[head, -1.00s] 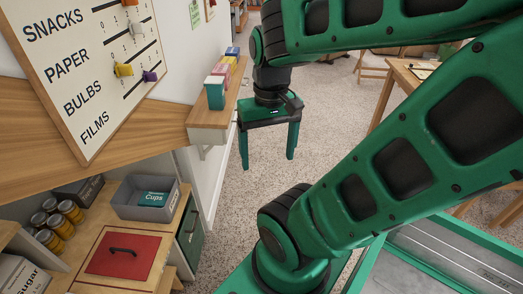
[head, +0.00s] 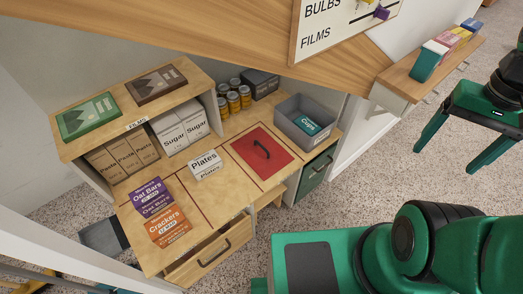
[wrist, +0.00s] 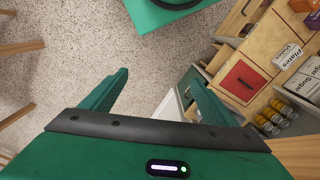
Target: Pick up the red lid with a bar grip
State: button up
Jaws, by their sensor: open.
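The red lid (head: 273,152) with a dark bar grip (head: 261,148) lies flat in the wooden counter, between the Plates box and the grey bin. It also shows in the wrist view (wrist: 246,82), to the right of and beyond my fingers. My gripper (head: 452,143) is at the right edge of the head view, well apart from the lid, over the carpet. Its two green fingers are spread and empty, and they also show in the wrist view (wrist: 160,95).
A grey bin (head: 291,122) with a Cups box stands right of the lid. Jars (head: 234,100) stand behind it, and a Plates box (head: 205,165) is to its left. A wooden drawer (head: 210,250) is partly open at the front. A wall ledge (head: 405,88) holds coloured boxes.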

aim_at(265, 156)
jog(key=z, duration=0.6)
jog(key=k, duration=1.1)
jog(key=u, duration=1.15)
jog(key=i, duration=1)
